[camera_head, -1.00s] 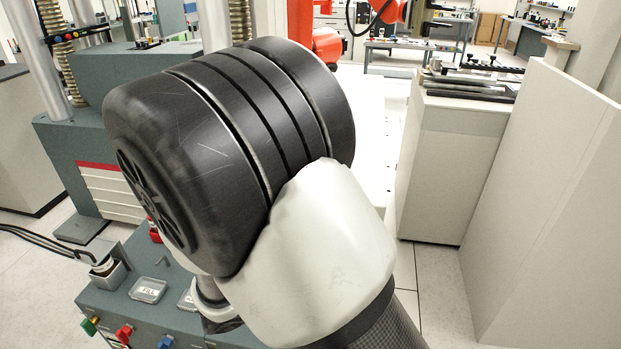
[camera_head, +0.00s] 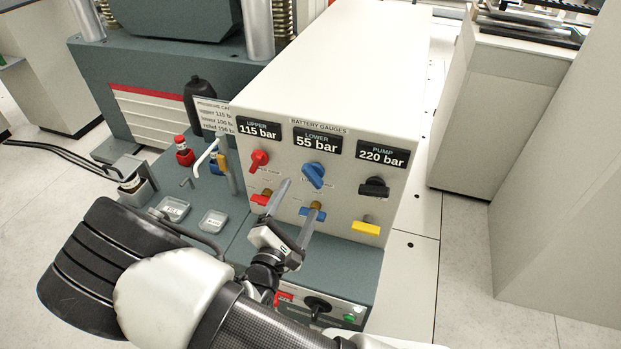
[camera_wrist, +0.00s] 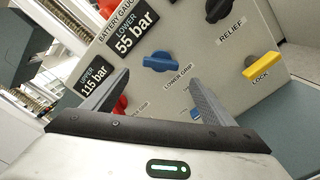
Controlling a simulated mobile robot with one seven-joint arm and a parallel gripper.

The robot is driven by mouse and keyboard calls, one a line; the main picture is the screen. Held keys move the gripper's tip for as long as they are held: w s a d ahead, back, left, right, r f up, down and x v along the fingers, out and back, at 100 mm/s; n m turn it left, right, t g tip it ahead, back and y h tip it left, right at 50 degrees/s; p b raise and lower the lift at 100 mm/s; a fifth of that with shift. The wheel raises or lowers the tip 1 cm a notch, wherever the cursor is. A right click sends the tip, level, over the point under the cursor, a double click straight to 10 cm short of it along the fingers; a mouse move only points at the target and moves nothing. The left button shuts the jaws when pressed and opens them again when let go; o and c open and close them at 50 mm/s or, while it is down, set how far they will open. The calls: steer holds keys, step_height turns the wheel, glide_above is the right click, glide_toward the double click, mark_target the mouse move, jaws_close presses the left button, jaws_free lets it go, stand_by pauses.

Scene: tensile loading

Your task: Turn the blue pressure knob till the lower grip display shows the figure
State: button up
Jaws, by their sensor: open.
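The blue pressure knob (camera_head: 313,175) is on the white gauge panel, under the lower grip display (camera_head: 317,140), which reads 55 bar. The wrist view shows the knob (camera_wrist: 160,61) turned roughly sideways and the display (camera_wrist: 134,33). My gripper (camera_head: 301,197) is open and empty, with its fingers pointing at the panel just below the knob. In the wrist view the knob lies beyond and between the fingertips (camera_wrist: 161,82), apart from them. A pressure card (camera_head: 213,116) stands left of the panel; its lower line is partly cut off and hard to read.
A red knob (camera_head: 259,160) under the 115 bar display and a black knob (camera_head: 374,187) under the 220 bar display flank the blue one. Below are a red lever, a blue lever (camera_head: 313,213) close to my fingers, and a yellow lock lever (camera_head: 366,228).

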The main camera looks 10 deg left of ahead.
mark_target(310, 180)
steer(key=w, duration=0.3)
steer(key=w+d, duration=0.1)
steer(key=w, duration=0.5)
steer(key=shift+w+d+b, duration=0.2)
steer(key=shift+w+b, duration=0.1)
steer(key=shift+c, duration=0.4)
steer(key=c, duration=1)
steer(key=shift+n+p, duration=0.3)
steer(key=shift+n, duration=0.1)
